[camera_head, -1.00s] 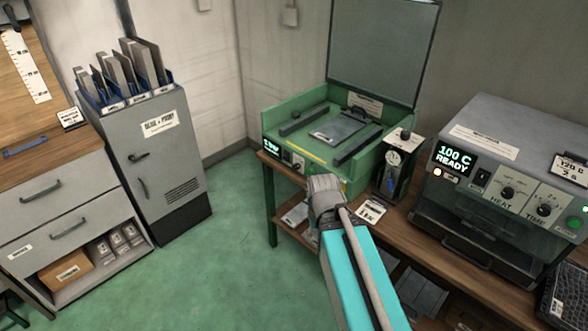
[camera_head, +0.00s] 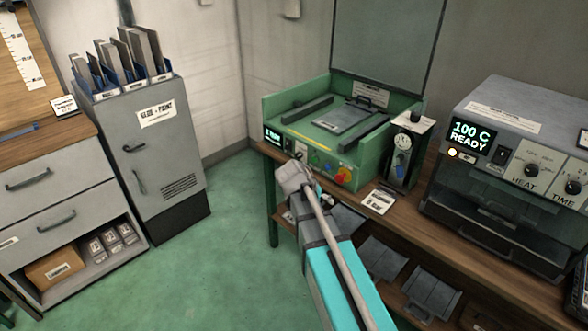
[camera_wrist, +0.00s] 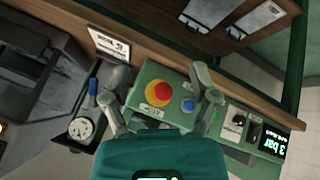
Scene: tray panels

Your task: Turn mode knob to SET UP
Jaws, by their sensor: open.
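The green machine (camera_head: 340,158) has a control panel on its front. In the wrist view, dark knobs or switches on pale plates (camera_wrist: 238,121) sit between the lit display (camera_wrist: 276,145) and the blue button (camera_wrist: 188,105). I cannot read their labels, so I cannot tell which is the mode knob or its setting. In the head view, this part of the panel (camera_head: 299,151) is small, just above my gripper. My gripper (camera_wrist: 160,74) is open and empty, its fingers apart in front of the panel. The red button on yellow (camera_wrist: 157,93) shows between them; the dark controls lie right of the right finger.
A gauge unit (camera_head: 402,150) stands beside the green machine, with a label card (camera_head: 377,201) in front. A grey heater unit (camera_head: 500,175) is further right. Dark trays (camera_head: 383,258) lie on the lower shelf. The green floor (camera_head: 220,255) to the left is clear.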

